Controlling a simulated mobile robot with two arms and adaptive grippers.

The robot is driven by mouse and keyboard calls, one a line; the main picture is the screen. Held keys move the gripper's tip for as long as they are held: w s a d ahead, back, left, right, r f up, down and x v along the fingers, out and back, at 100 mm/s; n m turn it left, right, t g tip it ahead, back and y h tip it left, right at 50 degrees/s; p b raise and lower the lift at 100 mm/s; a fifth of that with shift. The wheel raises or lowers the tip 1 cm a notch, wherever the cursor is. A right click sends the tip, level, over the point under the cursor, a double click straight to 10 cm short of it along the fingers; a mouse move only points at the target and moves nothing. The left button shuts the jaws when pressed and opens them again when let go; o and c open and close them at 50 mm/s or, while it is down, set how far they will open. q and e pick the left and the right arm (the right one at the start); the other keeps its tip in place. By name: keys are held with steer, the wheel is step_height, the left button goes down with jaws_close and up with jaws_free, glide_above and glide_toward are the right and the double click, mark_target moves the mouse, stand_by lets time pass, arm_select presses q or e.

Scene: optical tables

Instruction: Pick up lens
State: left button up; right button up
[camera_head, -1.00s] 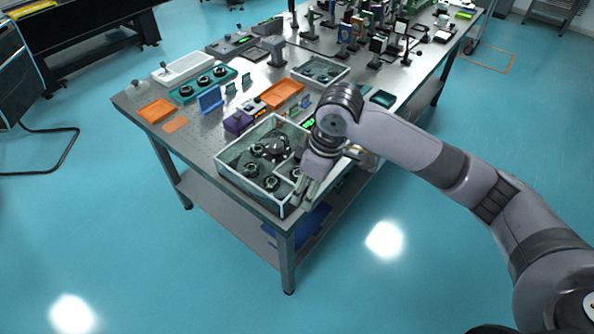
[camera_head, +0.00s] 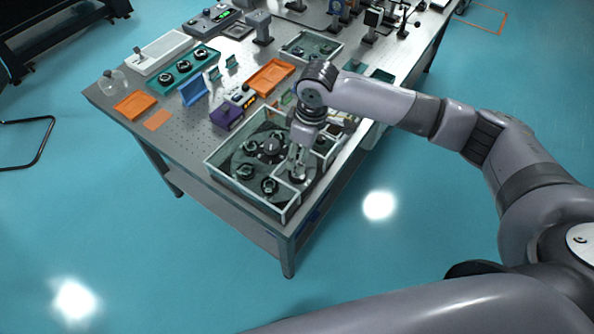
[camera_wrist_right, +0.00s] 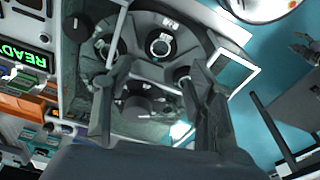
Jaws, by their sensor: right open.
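A clear-walled case (camera_head: 243,194) at the near corner of the table holds a dark round carousel with several black ring-mounted lenses, such as one lens (camera_head: 270,186) near its front wall. My right gripper (camera_head: 298,168) points down into the right part of the case, open. In the right wrist view, the open fingers of my right gripper (camera_wrist_right: 148,75) frame the carousel, and a bright-centred lens (camera_wrist_right: 160,44) shows beyond and between the fingertips. Nothing is held. The gap between fingertips and lens is hard to judge. My left gripper is out of view.
The case walls stand close around my right gripper. A purple box (camera_head: 227,117), a blue stand (camera_head: 194,90) and orange trays (camera_head: 271,76) lie behind it. A green READY display (camera_wrist_right: 30,52) shows beside the case in the right wrist view.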

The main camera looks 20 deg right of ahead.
mark_target(297, 175)
steer(key=f, duration=0.3)
steer(key=shift+w+a+f+p, duration=0.15)
steer(key=shift+w+f+p, duration=0.15)
steer(key=shift+p, duration=0.1)
steer(key=shift+s+f+p, duration=0.1)
steer(key=shift+f+p, duration=0.25)
steer(key=f, duration=0.2)
steer(key=f+p, duration=0.1)
steer(key=shift+a+f, duration=0.3)
steer(key=shift+f, duration=0.3)
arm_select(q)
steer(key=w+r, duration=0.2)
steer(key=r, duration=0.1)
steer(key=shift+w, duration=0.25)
arm_select(e)
steer(key=shift+c, duration=0.3)
steer(key=c, duration=0.5)
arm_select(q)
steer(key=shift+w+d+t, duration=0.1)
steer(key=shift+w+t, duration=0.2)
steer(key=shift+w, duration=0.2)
arm_select(e)
steer(key=c, duration=0.3)
steer(key=shift+r, duration=0.1)
steer(key=shift+c, duration=0.2)
